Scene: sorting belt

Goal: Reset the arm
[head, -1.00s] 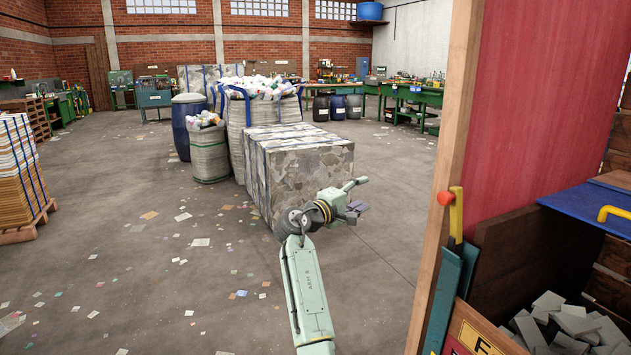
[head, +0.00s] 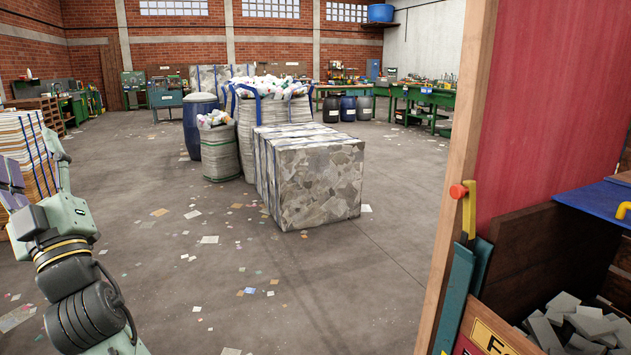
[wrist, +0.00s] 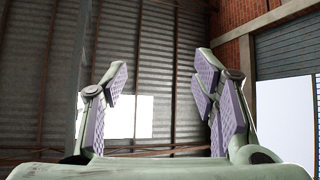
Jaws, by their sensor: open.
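My gripper (head: 28,185) is at the far left of the head view, partly cut off by the picture's edge. It is raised, in front of the stack of flat boards. In the wrist view my gripper (wrist: 160,85) has its two fingers with purple pads spread wide apart. Nothing is between them. The wrist view looks up at corrugated roofing, a brick wall and bright openings.
A strapped bale (head: 315,180) stands mid-floor, with filled sacks (head: 220,150) and a blue barrel (head: 198,120) behind it. A strapped board stack (head: 40,150) is at left. A wooden post (head: 462,130) and a bin of grey pieces (head: 575,325) are at right. Scraps litter the open floor.

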